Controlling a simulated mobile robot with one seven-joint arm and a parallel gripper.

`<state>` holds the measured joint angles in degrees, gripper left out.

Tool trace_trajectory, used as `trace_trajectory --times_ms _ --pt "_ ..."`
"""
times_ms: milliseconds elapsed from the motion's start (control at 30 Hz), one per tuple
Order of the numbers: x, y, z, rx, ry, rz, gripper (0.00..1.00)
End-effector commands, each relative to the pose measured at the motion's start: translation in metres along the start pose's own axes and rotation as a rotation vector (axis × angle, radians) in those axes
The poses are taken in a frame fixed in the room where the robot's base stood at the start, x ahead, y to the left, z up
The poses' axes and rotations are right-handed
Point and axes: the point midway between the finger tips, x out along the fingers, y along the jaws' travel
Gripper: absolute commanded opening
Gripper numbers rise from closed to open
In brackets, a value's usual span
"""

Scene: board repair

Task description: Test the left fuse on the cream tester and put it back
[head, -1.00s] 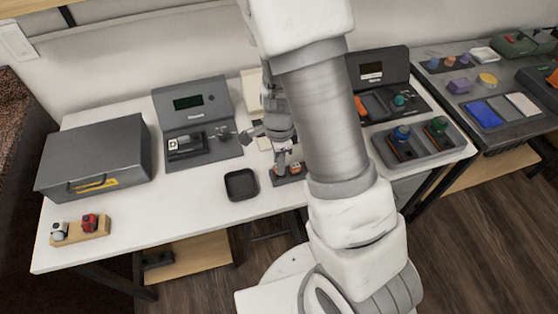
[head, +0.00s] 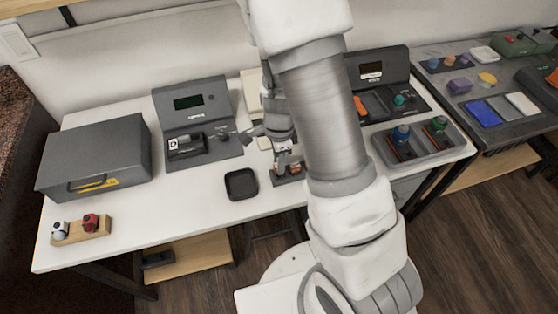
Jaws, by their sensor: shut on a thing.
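My gripper (head: 283,151) points down over a small dark holder (head: 288,178) near the front middle of the white table. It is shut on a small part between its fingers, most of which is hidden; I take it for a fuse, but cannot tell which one. Small orange-brown parts show at the holder, right by the fingertips. A cream unit (head: 250,88), which seems to be the cream tester, stands behind my arm. Only its left edge shows; its display and sockets are hidden.
A dark square tray (head: 241,184) lies left of the holder. A dark grey tester (head: 196,128) stands behind it, and another (head: 383,80) stands right of my arm. A grey case (head: 96,157), a wooden block (head: 82,231) and a grey bin (head: 447,149) also stand here.

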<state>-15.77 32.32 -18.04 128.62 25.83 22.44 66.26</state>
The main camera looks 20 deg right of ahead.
Motion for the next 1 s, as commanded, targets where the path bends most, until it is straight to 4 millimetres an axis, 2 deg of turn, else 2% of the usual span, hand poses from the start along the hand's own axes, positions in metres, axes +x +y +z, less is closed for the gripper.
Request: trace_trajectory --times_ms 1000 --pt "0.0083 0.0001 -0.0001 0.0 0.0 0.0 0.0"
